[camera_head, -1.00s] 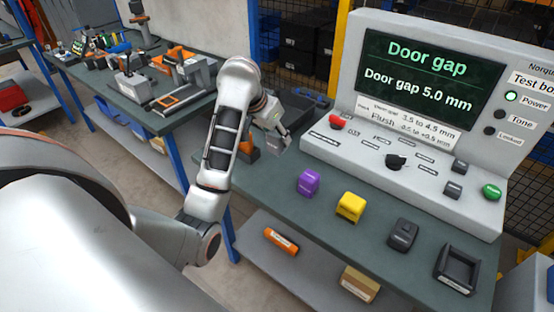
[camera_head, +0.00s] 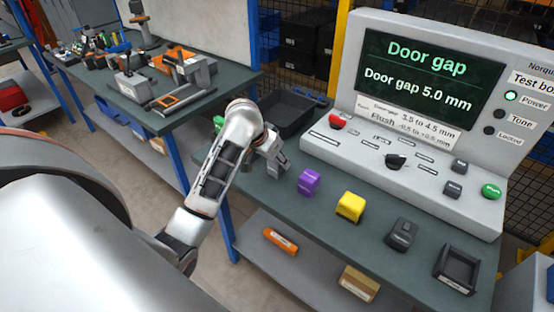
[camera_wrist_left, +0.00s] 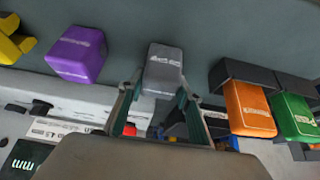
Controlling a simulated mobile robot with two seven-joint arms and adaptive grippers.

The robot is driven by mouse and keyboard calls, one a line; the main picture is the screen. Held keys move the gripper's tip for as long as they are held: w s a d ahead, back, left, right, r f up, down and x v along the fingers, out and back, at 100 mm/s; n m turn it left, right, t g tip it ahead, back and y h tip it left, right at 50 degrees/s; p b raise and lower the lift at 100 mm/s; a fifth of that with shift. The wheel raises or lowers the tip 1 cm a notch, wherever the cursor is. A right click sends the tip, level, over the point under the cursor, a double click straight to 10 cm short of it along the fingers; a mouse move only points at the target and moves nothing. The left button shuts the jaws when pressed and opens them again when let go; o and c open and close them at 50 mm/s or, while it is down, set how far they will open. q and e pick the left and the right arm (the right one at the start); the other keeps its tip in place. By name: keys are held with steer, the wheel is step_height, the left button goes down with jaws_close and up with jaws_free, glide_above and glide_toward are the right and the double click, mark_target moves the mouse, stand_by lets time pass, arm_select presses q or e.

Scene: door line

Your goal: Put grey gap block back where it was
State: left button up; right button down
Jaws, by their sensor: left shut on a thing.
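My left gripper (camera_head: 272,162) is over the left part of the green-grey bench top, left of the purple block (camera_head: 308,182). In the left wrist view its two fingers (camera_wrist_left: 160,86) are shut on a grey block (camera_wrist_left: 163,66) with a pale label. Whether that block touches the bench cannot be told. The purple block (camera_wrist_left: 77,54) also shows there, to the left of the held block. In the head view the held block is hard to separate from the fingers. Another dark grey block (camera_head: 402,234) stands right of the yellow block (camera_head: 350,207). My right gripper is not in view.
An empty dark square holder (camera_head: 475,283) sits at the bench's right end. The test box (camera_head: 340,152) stands behind the blocks, its screen reading "Door gap 5.0 mm". An orange block (camera_wrist_left: 249,107) and a green block (camera_wrist_left: 295,117) show right of my gripper in the wrist view.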

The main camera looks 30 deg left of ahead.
arm_select(q)
steer(key=o, duration=1.4)
steer(key=shift+f, duration=0.15)
steer(key=shift+s+r, duration=0.1)
steer(key=shift+r, duration=0.3)
steer(key=v, duration=1.1)
steer(key=shift+s+r, duration=0.1)
steer(key=shift+r, duration=0.15)
